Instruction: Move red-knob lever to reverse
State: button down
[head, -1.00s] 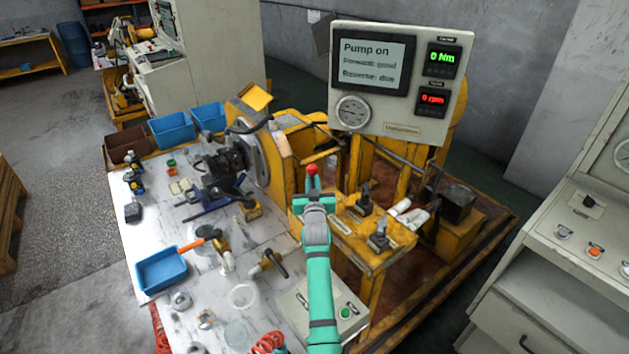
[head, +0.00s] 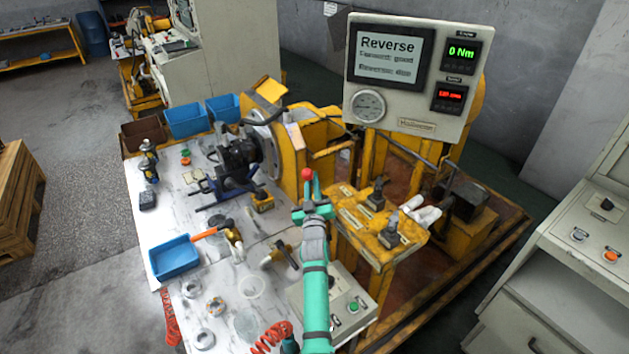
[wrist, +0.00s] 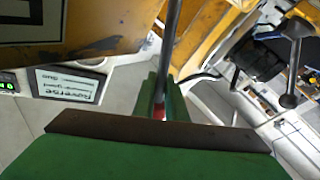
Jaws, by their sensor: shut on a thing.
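The red-knob lever (head: 307,175) stands up from the yellow lever panel (head: 365,228) in the head view, its red ball just beyond my gripper (head: 312,206). My gripper is shut on the lever. In the wrist view the dark lever rod (wrist: 173,50) runs down between the green fingers (wrist: 163,97), with a bit of red at its end. The screen (head: 388,56) reads "Reverse" at the top, with 0 Nm on the green readout (head: 461,53). The red readout (head: 450,95) is lit, its digits blurred.
Two dark-knobbed levers (head: 376,196) stand on the panel right of my gripper, with white gloves (head: 420,212) beside them. A motor (head: 240,155), a blue tray (head: 174,257) and loose parts lie on the bench to the left. A button box (head: 345,300) sits below.

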jog(key=shift+f, duration=0.2)
jog(key=c, duration=1.8)
grip_release()
jog(key=shift+r, duration=0.1)
jog(key=v, duration=1.1)
